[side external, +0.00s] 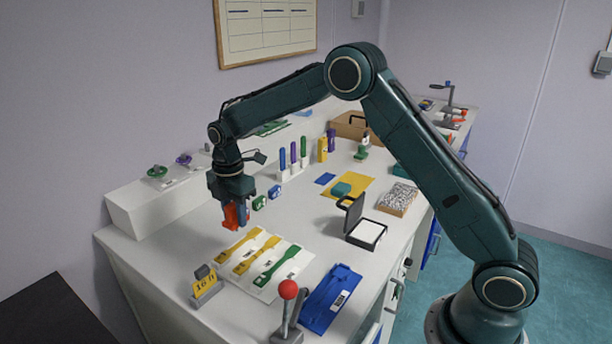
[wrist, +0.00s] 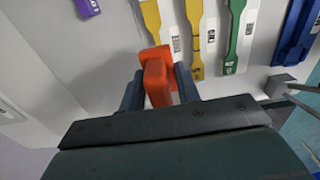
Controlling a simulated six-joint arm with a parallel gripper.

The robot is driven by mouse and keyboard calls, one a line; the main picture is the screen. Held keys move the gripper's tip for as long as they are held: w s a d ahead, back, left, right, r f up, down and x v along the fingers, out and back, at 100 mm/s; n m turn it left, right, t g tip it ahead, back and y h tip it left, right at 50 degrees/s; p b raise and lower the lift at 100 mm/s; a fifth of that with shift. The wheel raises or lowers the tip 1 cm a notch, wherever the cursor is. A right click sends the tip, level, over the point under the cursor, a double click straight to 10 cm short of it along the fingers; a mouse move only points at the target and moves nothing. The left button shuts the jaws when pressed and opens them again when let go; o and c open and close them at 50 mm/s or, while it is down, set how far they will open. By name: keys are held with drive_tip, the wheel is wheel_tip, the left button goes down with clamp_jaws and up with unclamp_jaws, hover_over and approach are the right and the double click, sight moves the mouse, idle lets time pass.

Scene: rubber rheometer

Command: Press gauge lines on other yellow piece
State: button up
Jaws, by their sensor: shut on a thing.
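My gripper (side external: 232,214) is shut on an orange-red block-like tool (side external: 230,217), held in the air above the far-left end of the sample card. In the wrist view the tool (wrist: 157,75) sits between the two dark fingers. Two yellow dumbbell pieces lie side by side with a green one (side external: 277,265) on the white card. The left yellow piece (wrist: 151,20) is partly hidden behind the tool in the wrist view. The other yellow piece (wrist: 195,40) lies to its right, clear of the tool.
A blue board (side external: 332,298) lies right of the card. A red-knobbed lever (side external: 288,290) and a yellow "16 h" sign (side external: 206,285) stand at the near edge. An open black case with a white pad (side external: 367,232) and a rack of coloured pens (side external: 292,160) stand farther back.

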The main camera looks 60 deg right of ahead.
drive_tip(key=shift+f, duration=2.15)
drive_tip(key=shift+f, duration=0.55)
idle(0.6)
drive_tip(key=shift+r, duration=3.55)
